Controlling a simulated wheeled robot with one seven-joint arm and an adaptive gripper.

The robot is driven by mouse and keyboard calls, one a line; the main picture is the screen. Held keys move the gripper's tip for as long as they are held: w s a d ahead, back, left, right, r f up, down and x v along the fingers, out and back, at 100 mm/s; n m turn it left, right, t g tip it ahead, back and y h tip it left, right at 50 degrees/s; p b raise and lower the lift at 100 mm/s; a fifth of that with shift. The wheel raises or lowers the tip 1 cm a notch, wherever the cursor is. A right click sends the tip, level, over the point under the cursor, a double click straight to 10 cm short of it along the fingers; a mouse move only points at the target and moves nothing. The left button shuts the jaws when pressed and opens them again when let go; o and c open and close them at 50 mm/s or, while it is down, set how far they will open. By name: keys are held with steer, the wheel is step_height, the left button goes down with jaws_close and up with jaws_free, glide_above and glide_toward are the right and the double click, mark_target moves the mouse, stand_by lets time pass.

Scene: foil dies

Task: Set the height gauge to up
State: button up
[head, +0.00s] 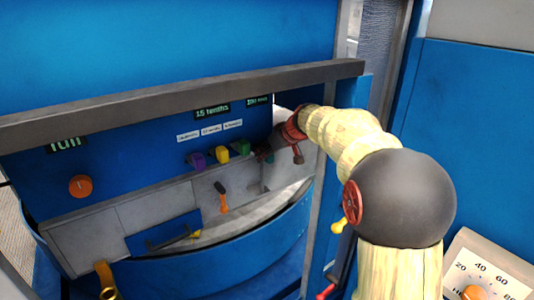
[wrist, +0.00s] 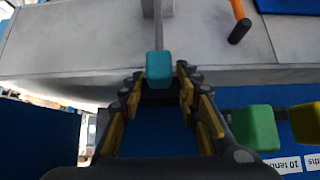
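My gripper (head: 268,153) is at the right end of the blue control panel, right of the green knob. In the wrist view my gripper (wrist: 158,88) is open, with a finger on each side of a teal knob (wrist: 158,65) on a grey rod. Small gaps seem to show between the knob and the fingers; contact cannot be told. The teal knob is hidden in the head view. No readable label marks which control is the height gauge, and its setting cannot be told.
Purple (head: 197,160), yellow (head: 222,155) and green (head: 241,147) knobs stand in a row under small labels and green displays. An orange-handled lever (head: 221,197) and orange dial (head: 80,186) are nearby. A grey rail (head: 180,98) crosses above the panel.

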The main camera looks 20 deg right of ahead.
jaws_close()
stand_by(0.6)
